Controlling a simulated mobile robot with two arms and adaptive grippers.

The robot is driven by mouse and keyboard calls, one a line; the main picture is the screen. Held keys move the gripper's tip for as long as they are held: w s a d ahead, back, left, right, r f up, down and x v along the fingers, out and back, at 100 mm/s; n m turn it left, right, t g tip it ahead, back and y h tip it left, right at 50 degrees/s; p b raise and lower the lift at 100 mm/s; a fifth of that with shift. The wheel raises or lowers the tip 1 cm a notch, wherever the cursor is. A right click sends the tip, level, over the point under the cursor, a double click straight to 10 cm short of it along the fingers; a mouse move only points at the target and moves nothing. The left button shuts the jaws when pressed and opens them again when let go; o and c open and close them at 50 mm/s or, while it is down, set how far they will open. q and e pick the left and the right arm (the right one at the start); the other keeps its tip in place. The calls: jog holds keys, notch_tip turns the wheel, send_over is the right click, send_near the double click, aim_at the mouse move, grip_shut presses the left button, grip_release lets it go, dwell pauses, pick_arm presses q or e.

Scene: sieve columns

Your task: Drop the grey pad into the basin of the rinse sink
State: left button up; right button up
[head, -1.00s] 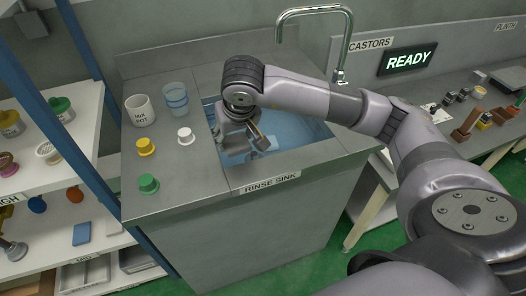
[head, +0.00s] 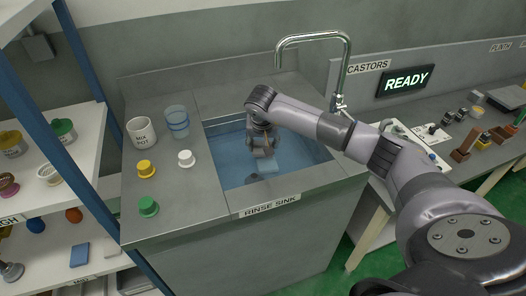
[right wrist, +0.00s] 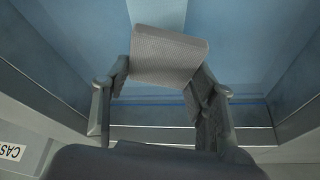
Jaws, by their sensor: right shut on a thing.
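The grey pad (right wrist: 168,52) is held between the two fingers of my right gripper, as the right wrist view shows. My right gripper (head: 263,153) is shut on it and points down over the basin of the rinse sink (head: 224,166). In the head view the pad is hard to make out against the fingers. My left gripper is not in view.
A tall chrome faucet (head: 346,70) stands behind the basin. On the left counter are a white mix pot (head: 141,132), a clear blue-banded cup (head: 177,122), and yellow, white and green knobbed pieces. A shelf (head: 75,150) stands left, a READY sign (head: 405,80) right.

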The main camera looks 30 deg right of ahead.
aim_at(263, 160)
notch_tip(263, 160, down, 4)
jog(key=shift+r, duration=0.15)
jog(key=shift+f, duration=0.35)
jog(key=o, duration=0.8)
jog(key=shift+c, duration=0.2)
jog(key=shift+r, duration=0.25)
jog(key=v, duration=1.2)
jog(key=shift+r, duration=0.2)
